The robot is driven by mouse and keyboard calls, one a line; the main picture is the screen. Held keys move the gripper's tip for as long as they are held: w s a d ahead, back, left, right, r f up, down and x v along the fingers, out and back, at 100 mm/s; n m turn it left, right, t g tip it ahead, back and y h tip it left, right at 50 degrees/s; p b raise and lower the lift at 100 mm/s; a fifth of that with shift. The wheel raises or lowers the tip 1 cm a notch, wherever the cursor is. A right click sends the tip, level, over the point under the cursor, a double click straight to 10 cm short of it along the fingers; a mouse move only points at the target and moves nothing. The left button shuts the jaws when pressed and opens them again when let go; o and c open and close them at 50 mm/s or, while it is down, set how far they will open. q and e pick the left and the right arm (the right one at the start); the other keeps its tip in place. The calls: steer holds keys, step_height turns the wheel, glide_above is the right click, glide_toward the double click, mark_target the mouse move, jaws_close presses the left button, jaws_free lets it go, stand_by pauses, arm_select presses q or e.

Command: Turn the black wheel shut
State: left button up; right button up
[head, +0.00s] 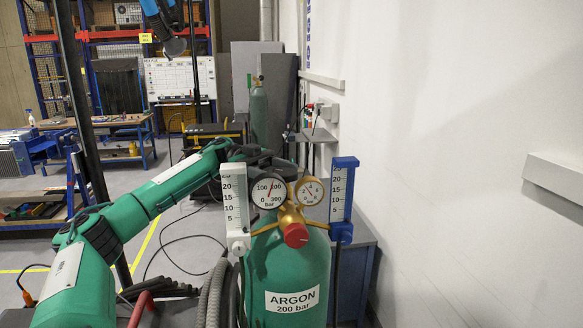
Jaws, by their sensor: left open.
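A green gas cylinder (290,270) labelled ARGON 200 bar stands upright in front of me. A brass regulator (291,215) with a red knob (296,235) sits at its top. I cannot clearly make out the black wheel; dark parts behind the two gauges blend together, and the gauges hide much of the cylinder's top. My left arm reaches in from the left, and my left gripper (274,163) is at the cylinder's top, just behind the gauges. It is open, and its fingertips are partly hidden. I cannot tell whether it touches anything. My right gripper is not in view.
A large pressure gauge (269,190) and a smaller gauge (310,191) face me. A white scale tube (235,205) stands left of them and a blue one (342,195) right. Grey hoses (215,295) hang at the cylinder's left. A white wall (450,150) bounds the right.

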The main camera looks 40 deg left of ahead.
mark_target(291, 178)
arm_select(q)
steer(key=d+p, duration=0.1)
steer(key=d, duration=0.2)
steer(key=shift+w+d+r, duration=0.1)
steer(key=shift+d, duration=0.6)
steer(key=shift+c, duration=0.2)
steer(key=c, duration=0.7)
steer(key=shift+o, duration=0.2)
steer(key=shift+m+g, duration=1)
steer(key=shift+g, duration=0.6)
steer(key=shift+s+a+m+g+y, duration=0.15)
steer(key=shift+m+g+y, duration=0.1)
steer(key=shift+m+g, duration=0.6)
steer(key=shift+s+d+m+g+y, duration=0.2)
steer(key=shift+m+g, duration=0.25)
steer(key=shift+g, duration=0.7)
